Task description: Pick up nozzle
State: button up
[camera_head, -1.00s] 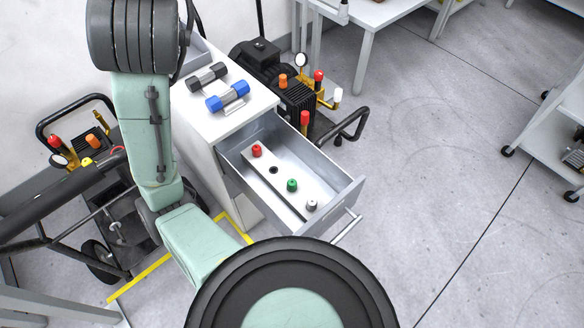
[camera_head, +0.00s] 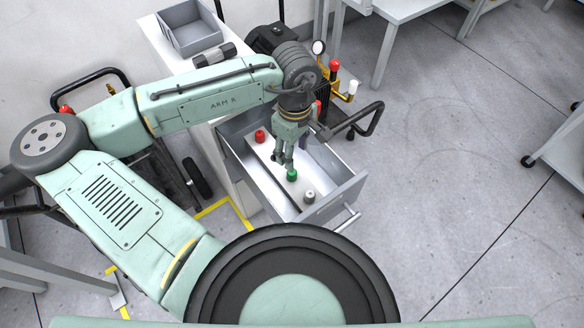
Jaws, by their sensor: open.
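Three small nozzles sit in a row on a pale strip inside the open drawer (camera_head: 345,187). The red nozzle (camera_head: 260,136) is at the far left end, the green nozzle (camera_head: 292,175) is nearer the front, and the grey nozzle (camera_head: 309,196) is closest to the drawer front. My gripper (camera_head: 283,161) points down into the drawer, open and empty, between the red and green nozzles in the picture. Its fingertips appear just behind the green nozzle; I cannot tell whether they touch it. The gripper hides the middle of the strip.
The drawer's metal walls surround the nozzles. A grey bin (camera_head: 190,30) and a dark dumbbell-shaped object (camera_head: 214,54) stand on the white cabinet top. A pump cart with a black handle (camera_head: 365,121) stands behind the drawer.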

aim_at(294, 172)
notch_tip(294, 172, down, 4)
jog(key=shift+r, duration=0.2)
jog(key=shift+a+f+p, duration=0.15)
jog(key=shift+f+p, duration=0.25)
jog(key=shift+f, duration=1)
jog(key=shift+a+f+p, duration=0.15)
jog(key=shift+f+p, duration=0.2)
jog(key=shift+f, duration=1)
jog(key=shift+c, duration=0.2)
grip_shut()
